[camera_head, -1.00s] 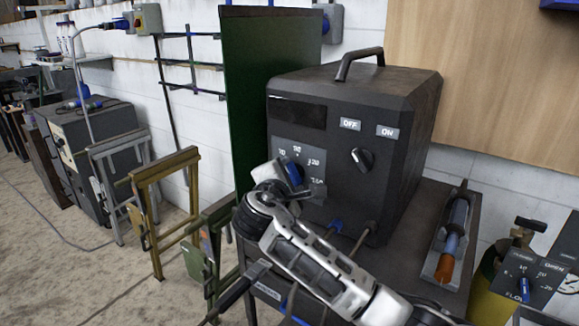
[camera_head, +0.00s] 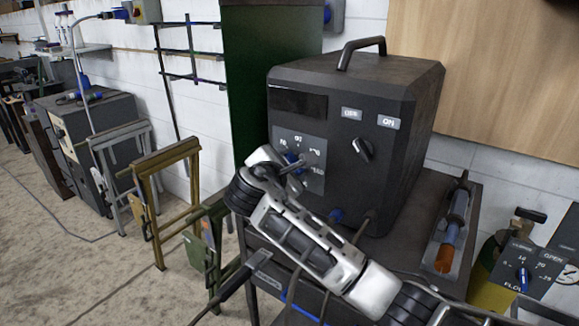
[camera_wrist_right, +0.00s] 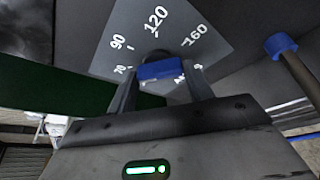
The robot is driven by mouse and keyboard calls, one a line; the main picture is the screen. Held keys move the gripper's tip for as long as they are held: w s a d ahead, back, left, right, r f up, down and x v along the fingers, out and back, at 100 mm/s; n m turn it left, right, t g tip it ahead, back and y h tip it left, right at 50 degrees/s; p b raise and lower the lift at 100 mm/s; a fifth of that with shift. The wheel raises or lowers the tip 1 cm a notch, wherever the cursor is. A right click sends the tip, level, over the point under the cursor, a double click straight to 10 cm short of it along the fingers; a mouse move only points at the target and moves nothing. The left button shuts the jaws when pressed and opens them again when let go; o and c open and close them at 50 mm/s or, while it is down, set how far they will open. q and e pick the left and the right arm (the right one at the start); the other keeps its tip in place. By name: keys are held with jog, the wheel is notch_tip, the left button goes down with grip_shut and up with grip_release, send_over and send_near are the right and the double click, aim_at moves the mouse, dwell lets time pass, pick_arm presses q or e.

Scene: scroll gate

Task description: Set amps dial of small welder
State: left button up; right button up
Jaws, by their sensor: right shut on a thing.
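The small welder (camera_head: 350,140) is a dark grey box with a handle on top, standing on a dark cart. Its amps dial is a blue knob (camera_head: 292,159) on a grey scale plate (camera_head: 312,145) on the front; the knob also shows in the right wrist view (camera_wrist_right: 160,70). The plate (camera_wrist_right: 186,30) reads 70, 90, 120 and 160. My right gripper (camera_head: 288,168) is at the dial, its fingers (camera_wrist_right: 160,80) shut on either side of the knob. The exact mark it points to cannot be told. My left gripper is out of view.
An OFF/ON switch (camera_head: 362,149) sits right of the dial. Cable plugs (camera_head: 335,216) stick out below it. A torch in a tray (camera_head: 447,232) and a flow dial (camera_head: 522,278) lie to the right. Metal stands (camera_head: 160,190) are on the left; floor there is partly clear.

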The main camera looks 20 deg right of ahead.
jog(key=o, duration=1)
jog(key=shift+a, duration=0.1)
jog(key=b+v, duration=0.1)
jog(key=v, duration=1.5)
jog(key=shift+b, duration=0.35)
